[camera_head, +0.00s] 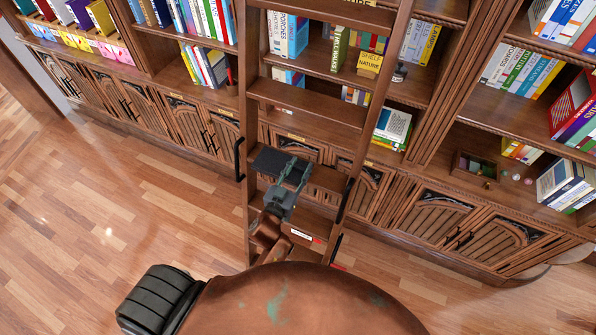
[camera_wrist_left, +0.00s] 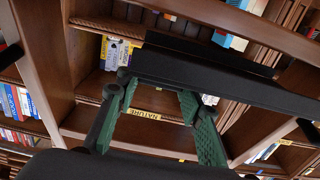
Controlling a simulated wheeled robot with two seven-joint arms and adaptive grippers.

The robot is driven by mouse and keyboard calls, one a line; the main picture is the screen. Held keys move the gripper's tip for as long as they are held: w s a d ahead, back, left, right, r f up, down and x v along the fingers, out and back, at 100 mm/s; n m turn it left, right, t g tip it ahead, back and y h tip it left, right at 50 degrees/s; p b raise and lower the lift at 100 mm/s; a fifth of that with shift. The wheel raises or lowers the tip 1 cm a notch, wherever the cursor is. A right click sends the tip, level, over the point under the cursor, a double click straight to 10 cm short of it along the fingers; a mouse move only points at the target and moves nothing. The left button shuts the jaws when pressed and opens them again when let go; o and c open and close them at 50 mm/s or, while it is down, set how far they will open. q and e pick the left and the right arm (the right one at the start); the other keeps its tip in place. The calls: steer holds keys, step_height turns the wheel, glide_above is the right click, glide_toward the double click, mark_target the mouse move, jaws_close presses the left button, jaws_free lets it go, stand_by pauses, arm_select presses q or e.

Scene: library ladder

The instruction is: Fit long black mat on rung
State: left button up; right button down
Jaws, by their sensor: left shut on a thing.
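The long black mat (camera_head: 270,160) is a flat dark strip at the left part of a wooden ladder rung (camera_head: 328,178) in the head view. In the left wrist view the mat (camera_wrist_left: 215,76) spans the upper middle, at the ends of the green-padded fingers. My left gripper (camera_head: 294,172) reaches up from below and is shut on the mat. In the left wrist view my left gripper (camera_wrist_left: 165,88) shows its two fingers spread apart along the mat. I cannot tell whether the mat touches the rung. My right gripper is not in view.
The ladder's side rails (camera_head: 384,95) rise on both sides, with black handles (camera_head: 239,160) low on them. Other rungs (camera_head: 306,105) are above. Bookshelves with books (camera_head: 290,35) and carved cabinet doors (camera_head: 440,220) stand behind. The wooden floor (camera_head: 110,205) is clear at left.

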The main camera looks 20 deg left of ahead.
mark_target(306, 162)
arm_select(q)
steer(key=shift+w+f+b, duration=0.2)
steer(key=shift+w+b, duration=0.45)
steer(key=shift+w, duration=1.6)
steer(key=shift+w+f, duration=0.1)
steer(key=shift+f, duration=0.1)
steer(key=shift+f+b, duration=1.1)
steer(key=shift+f, duration=0.1)
steer(key=o, duration=1.3)
